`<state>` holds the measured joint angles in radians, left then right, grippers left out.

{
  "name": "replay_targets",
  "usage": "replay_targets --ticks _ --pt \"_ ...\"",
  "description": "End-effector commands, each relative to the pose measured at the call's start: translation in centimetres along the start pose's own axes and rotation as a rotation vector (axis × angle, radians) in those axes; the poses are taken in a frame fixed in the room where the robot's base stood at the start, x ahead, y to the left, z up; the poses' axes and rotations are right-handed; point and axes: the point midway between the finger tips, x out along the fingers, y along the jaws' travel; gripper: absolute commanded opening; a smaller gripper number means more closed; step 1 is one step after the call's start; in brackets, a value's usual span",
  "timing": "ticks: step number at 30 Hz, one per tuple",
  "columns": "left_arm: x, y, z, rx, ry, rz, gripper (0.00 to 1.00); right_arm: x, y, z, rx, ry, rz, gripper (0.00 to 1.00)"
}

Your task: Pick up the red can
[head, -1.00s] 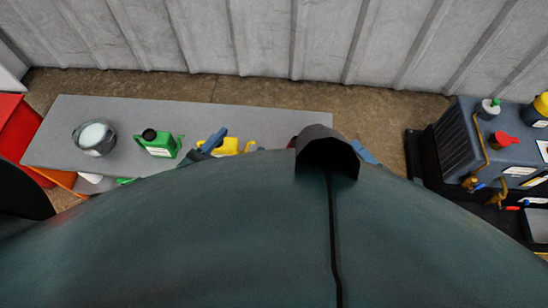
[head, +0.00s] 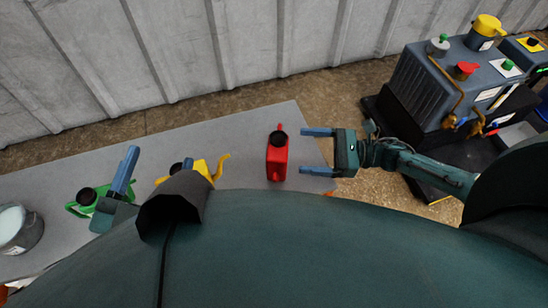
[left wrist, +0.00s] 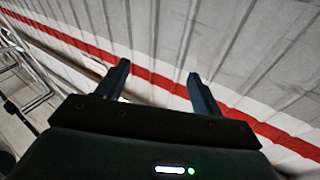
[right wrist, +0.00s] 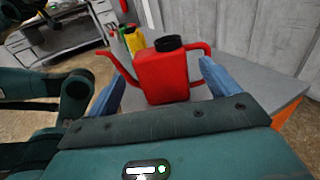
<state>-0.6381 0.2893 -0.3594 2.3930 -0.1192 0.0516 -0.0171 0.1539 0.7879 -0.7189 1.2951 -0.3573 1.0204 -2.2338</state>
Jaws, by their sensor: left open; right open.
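The red can (head: 277,158) with a black cap stands upright on the grey table near its right end. In the right wrist view the red can (right wrist: 165,78) shows ahead, between the two open blue fingers. My right gripper (head: 317,151) is open and empty, just right of the can with its fingertips pointing at it. My left gripper (head: 128,172) is near the green can, seen partly from above; its fingers are open and empty in the left wrist view (left wrist: 158,80), facing a wall with a red stripe.
A yellow can (head: 203,169), a green can (head: 82,201) and a metal bucket (head: 18,230) stand further left on the grey table (head: 235,135). A dark machine (head: 425,90) with coloured caps stands to the right. A corrugated wall is behind.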

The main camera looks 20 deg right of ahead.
Motion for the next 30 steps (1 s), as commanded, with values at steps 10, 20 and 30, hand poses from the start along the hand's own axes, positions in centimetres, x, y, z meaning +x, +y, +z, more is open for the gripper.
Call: replay_targets --ticks 10,20,30 --pt "0.0 0.1 0.1 -0.011 0.005 0.002 0.67 4.5 0.0 0.1 0.002 -0.001 0.000 0.87" --pt "0.1 0.2 0.2 -0.027 0.012 0.003 0.67 8.8 0.2 0.1 0.002 -0.002 -0.001 0.87" --pt "0.2 0.1 -0.1 -0.030 0.019 0.005 0.67 9.7 0.2 0.2 0.003 0.000 -0.002 0.87"
